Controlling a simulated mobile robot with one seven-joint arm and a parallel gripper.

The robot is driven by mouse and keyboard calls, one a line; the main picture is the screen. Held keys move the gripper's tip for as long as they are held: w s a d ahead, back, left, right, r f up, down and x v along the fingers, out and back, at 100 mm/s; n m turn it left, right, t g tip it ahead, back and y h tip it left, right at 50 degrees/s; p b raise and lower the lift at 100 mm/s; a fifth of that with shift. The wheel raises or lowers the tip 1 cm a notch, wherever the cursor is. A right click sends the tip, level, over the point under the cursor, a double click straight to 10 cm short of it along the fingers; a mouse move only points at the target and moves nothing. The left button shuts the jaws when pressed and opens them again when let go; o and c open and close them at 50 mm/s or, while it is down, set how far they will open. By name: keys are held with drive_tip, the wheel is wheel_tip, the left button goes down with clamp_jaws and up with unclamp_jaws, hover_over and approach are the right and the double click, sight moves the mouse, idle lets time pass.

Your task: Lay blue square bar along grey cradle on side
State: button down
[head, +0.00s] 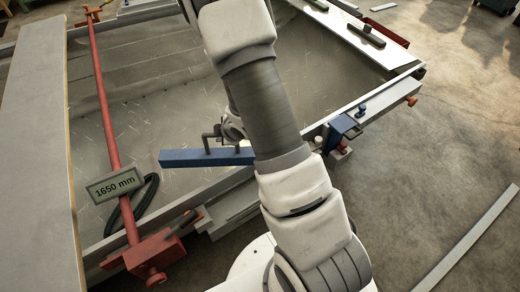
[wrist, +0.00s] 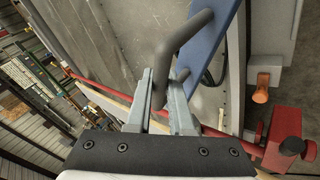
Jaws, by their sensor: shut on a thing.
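The blue square bar (head: 190,158) hangs over the near part of the hull in the head view, roughly level, its right end hidden behind my arm. A dark bent handle (head: 209,137) rises from it. In the wrist view my gripper (wrist: 163,100) is shut on this handle (wrist: 185,38), with the blue bar (wrist: 212,40) just beyond. In the head view my arm mostly hides the gripper. A grey stepped ledge (head: 228,207) runs along the hull's near side, below the bar and apart from it; I cannot tell for certain that it is the cradle.
A red cross bar (head: 104,95) with a "1650 mm" sign (head: 115,185) spans the hull's left; its red clamp (head: 150,257) sits at the near edge. A blue clamp (head: 341,128) is on the right edge. A grey strip (head: 468,238) lies on the floor at right.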

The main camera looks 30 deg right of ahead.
drive_tip(key=shift+d+f+n+y+b, duration=0.3)
drive_tip(key=shift+d+n+y+b, duration=0.15)
drive_tip(key=shift+d+b, duration=0.25)
drive_tip(key=shift+s+d+f+n+y+b, duration=0.1)
drive_tip(key=shift+s+d+n+y+b, duration=0.1)
drive_tip(key=shift+d+n+b, duration=0.2)
drive_tip(key=shift+s+d+f+n+y+b, duration=0.15)
drive_tip(key=shift+d+n+b, duration=0.1)
drive_tip(key=shift+d, duration=0.15)
drive_tip(key=s+d+n+b, duration=0.1)
drive_tip(key=d, duration=0.1)
drive_tip(key=s+d+f+n+g+y+b, duration=0.1)
drive_tip(key=s+d+b, duration=0.1)
drive_tip(key=s+d+f+n+y+b, duration=0.1)
drive_tip(key=s+d, duration=0.1)
drive_tip(key=shift+d+n+g+b, duration=0.3)
drive_tip(key=shift+d+g+b, duration=0.1)
drive_tip(key=shift+s+d+f, duration=0.15)
drive_tip(key=shift+s+d, duration=0.3)
drive_tip(key=shift+s, duration=0.1)
wheel_tip(320, 180, down, 8)
drive_tip(key=b, duration=0.9)
drive_tip(key=shift+f+b, duration=0.2)
drive_tip(key=shift+b, duration=0.1)
drive_tip(key=shift+n, duration=0.3)
drive_tip(key=shift+f+b, duration=1.65)
drive_tip(key=shift+f, duration=0.9)
drive_tip(key=c, duration=0.8)
unclamp_jaws()
drive_tip(key=shift+o, duration=0.4)
